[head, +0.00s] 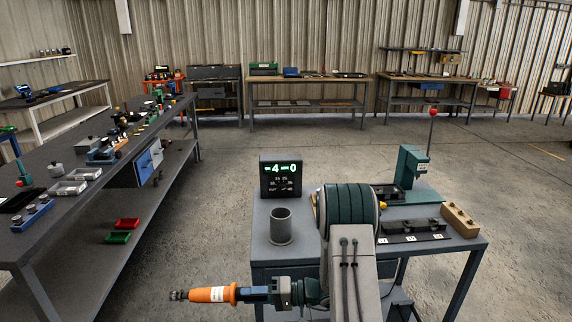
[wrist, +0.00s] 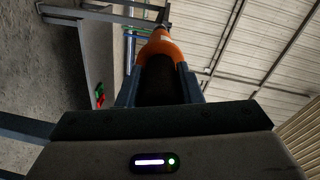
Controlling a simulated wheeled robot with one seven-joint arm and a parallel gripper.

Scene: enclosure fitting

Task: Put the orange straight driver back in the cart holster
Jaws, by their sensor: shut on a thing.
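The orange straight driver (head: 212,294) is held level by my gripper (head: 262,294) in the head view, with its dark tip pointing left. A white band shows around its body. My gripper is shut on it, to the left of the cart and off its edge. In the wrist view the orange driver (wrist: 160,48) stands out between the two fingers of my gripper (wrist: 158,85). A grey cylindrical cup (head: 281,227), which may be the holster, stands upright on the left of the cart top (head: 262,245). It looks empty, though its inside is barely visible.
A display (head: 281,178) reading "-4-0" stands behind the cup. A green press (head: 413,168), a dark block with white labels (head: 412,231) and a tan block (head: 459,220) occupy the cart's right. A long workbench (head: 40,235) runs along the left, with floor between it and the cart.

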